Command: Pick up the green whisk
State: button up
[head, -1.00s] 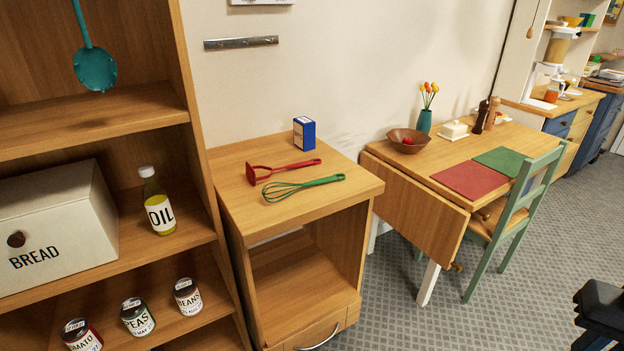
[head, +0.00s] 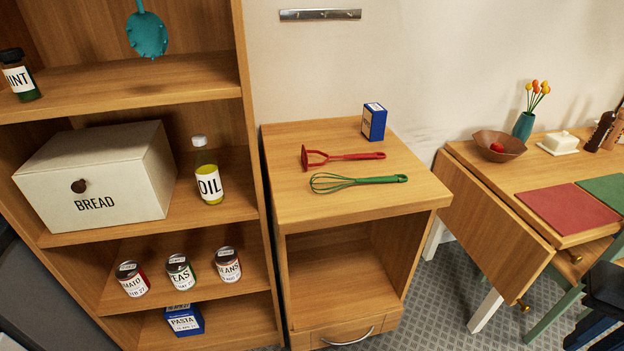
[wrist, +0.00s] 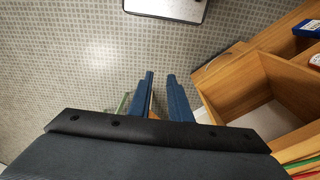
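The green whisk (head: 358,181) lies flat on top of the small wooden cabinet (head: 300,208), its wire loops to the left and its handle to the right. A red masher (head: 343,157) lies just behind it, roughly parallel and close. My gripper (wrist: 160,82) shows in the wrist view with its two blue fingers apart and bare floor between them. It is empty and away from the whisk. A dark part of my arm shows at the right edge of the head view.
A blue box (head: 374,122) stands at the back of the cabinet top. A tall shelf (head: 246,150) rises close on the left. A drop-leaf table (head: 492,224) with a bowl (head: 499,146) stands to the right. The cabinet top's front right is clear.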

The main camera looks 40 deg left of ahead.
aim_at(386, 178)
jog(key=u, duration=0.8)
jog(key=i, duration=0.95)
jog(key=u, duration=0.3)
